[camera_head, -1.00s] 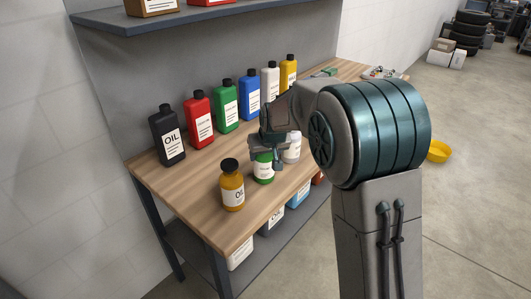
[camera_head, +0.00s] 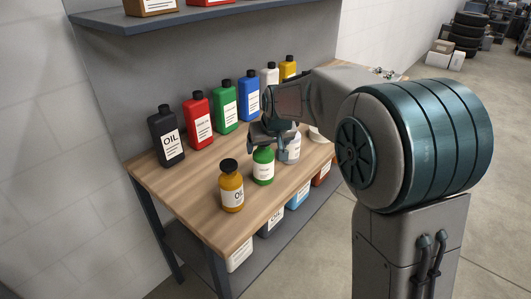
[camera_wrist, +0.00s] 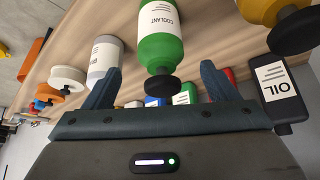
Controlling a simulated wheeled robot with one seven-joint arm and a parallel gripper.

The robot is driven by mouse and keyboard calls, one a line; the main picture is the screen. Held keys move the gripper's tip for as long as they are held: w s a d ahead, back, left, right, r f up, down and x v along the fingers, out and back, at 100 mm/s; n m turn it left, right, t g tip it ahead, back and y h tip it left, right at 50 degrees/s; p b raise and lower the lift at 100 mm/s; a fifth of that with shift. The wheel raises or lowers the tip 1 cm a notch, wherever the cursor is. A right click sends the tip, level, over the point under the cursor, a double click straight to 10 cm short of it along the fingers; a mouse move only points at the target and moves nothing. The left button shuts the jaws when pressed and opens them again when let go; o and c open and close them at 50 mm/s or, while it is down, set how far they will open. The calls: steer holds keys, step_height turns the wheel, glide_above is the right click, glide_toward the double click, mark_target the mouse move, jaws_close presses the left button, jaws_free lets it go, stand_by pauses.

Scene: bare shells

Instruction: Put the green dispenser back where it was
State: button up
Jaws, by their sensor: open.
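The green dispenser (camera_head: 263,168) stands upright on the wooden workbench (camera_head: 205,203), in the front row between an amber bottle (camera_head: 231,190) and a white-grey bottle (camera_head: 291,150). Its top is partly hidden by my gripper (camera_head: 268,137) in the head view. In the wrist view the green dispenser (camera_wrist: 160,38) has a black cap and a white label reading COOLANT. My gripper (camera_wrist: 158,82) is open there. The dispenser's cap lies between the fingertips or just beyond them, and no finger visibly touches it.
A back row holds larger bottles: black (camera_head: 167,140), red (camera_head: 199,122), large green (camera_head: 224,108), blue (camera_head: 249,97) and others. A shelf (camera_head: 200,20) hangs above. More containers stand on the lower shelf (camera_head: 190,245). The bench's front left is clear.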

steer(key=a+v, duration=0.1)
steer(key=v, duration=0.5)
steer(key=s+d+f+m+g, duration=0.1)
steer(key=s+d+m, duration=0.1)
steer(key=s+d, duration=0.9)
steer(key=s+d+f+g+h, duration=0.1)
steer(key=s+d+f, duration=0.2)
steer(key=s, duration=0.5)
steer(key=s+d+f+m, duration=0.1)
steer(key=s+d+f, duration=0.2)
steer(key=s, duration=0.5)
steer(key=shift+s+m+g+h, duration=0.3)
steer(key=shift+s+g+h, duration=0.05)
steer(key=shift+g+h, duration=0.05)
steer(key=shift+f, duration=0.15)
